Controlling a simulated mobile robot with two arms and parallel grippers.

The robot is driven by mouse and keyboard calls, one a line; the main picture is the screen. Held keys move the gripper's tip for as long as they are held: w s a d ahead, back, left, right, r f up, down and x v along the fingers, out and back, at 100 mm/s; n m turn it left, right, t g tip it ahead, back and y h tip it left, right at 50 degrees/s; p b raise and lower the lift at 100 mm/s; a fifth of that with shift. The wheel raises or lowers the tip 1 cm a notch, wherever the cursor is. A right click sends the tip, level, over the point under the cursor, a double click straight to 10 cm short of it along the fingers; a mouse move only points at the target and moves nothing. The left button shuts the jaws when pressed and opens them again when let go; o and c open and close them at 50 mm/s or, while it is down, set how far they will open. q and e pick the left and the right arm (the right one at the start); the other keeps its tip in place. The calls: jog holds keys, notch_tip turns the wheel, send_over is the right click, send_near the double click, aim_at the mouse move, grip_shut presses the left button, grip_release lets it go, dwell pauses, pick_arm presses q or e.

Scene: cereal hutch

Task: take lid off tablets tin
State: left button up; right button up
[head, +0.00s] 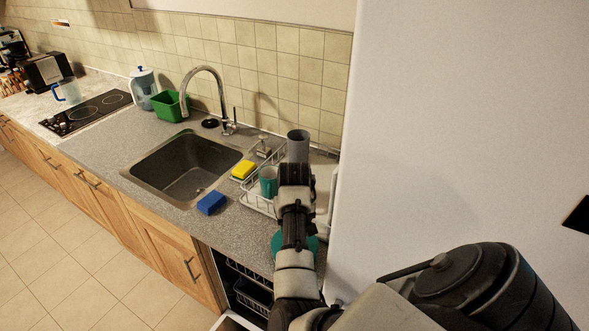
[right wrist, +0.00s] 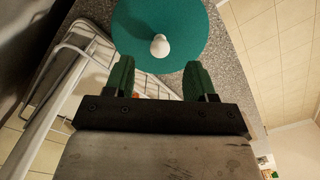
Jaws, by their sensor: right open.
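The tablets tin shows from above in the right wrist view as a round teal lid (right wrist: 160,32) with a white knob at its centre. In the head view, parts of the teal tin (head: 310,245) show on the counter on both sides of my right arm, which hides its middle. My right gripper (right wrist: 159,78) is open, with its two green fingers apart and nothing between them. The lid lies just beyond the fingertips, the knob roughly in line with the gap. I cannot tell the height between fingers and lid. My left gripper is not in view.
A wire dish rack (head: 255,204) with a teal cup (head: 268,182) and a grey cup (head: 298,146) stands close by the arm. A blue sponge (head: 211,203) and yellow sponge (head: 243,169) lie beside the sink (head: 180,170). A tall white surface (head: 440,130) bounds the right.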

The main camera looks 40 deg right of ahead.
notch_tip(320, 180, down, 5)
jog(key=shift+f+p, duration=0.1)
jog(key=shift+p, duration=0.95)
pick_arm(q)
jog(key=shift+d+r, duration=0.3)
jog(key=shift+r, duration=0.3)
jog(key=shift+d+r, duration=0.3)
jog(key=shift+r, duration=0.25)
pick_arm(e)
jog(key=shift+f, duration=0.2)
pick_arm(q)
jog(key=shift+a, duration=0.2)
pick_arm(e)
jog(key=c, duration=1)
